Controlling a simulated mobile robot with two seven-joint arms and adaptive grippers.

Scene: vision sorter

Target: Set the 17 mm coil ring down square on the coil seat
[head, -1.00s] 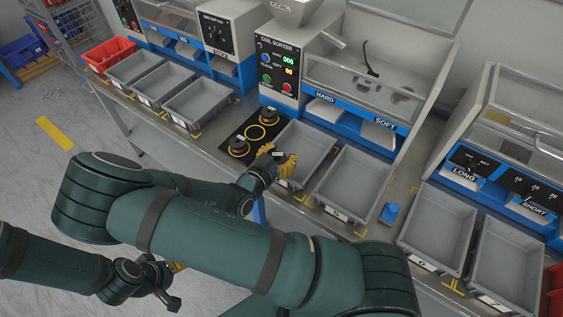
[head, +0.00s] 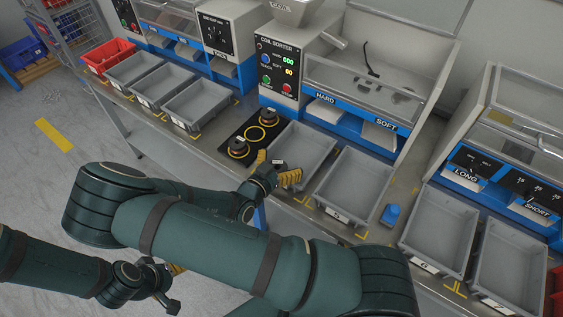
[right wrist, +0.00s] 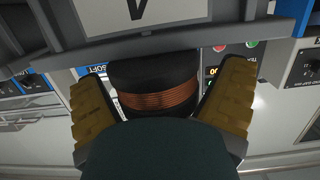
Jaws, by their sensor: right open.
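My right gripper (head: 277,169) is open, with its yellow fingers spread at the near edge of the grey bin beside the black mat. In the right wrist view a black coil ring with a copper winding (right wrist: 158,98) stands between the fingers (right wrist: 160,105); narrow gaps seem to show at its sides. My palm hides its lower part. On the black mat (head: 229,137) are a bare yellow circle (head: 256,132) and two dark round pieces (head: 268,115) (head: 238,148). I cannot tell which is the coil seat. My left gripper (head: 172,270) is low at left, its jaws unclear.
The coil sorter (head: 281,65) stands behind the mat. Grey bins (head: 352,184) line the bench front, and one bin's labelled rim (right wrist: 185,35) crosses above the coil in the wrist view. A blue block (head: 390,214) sits between bins. A red bin (head: 108,55) is far left.

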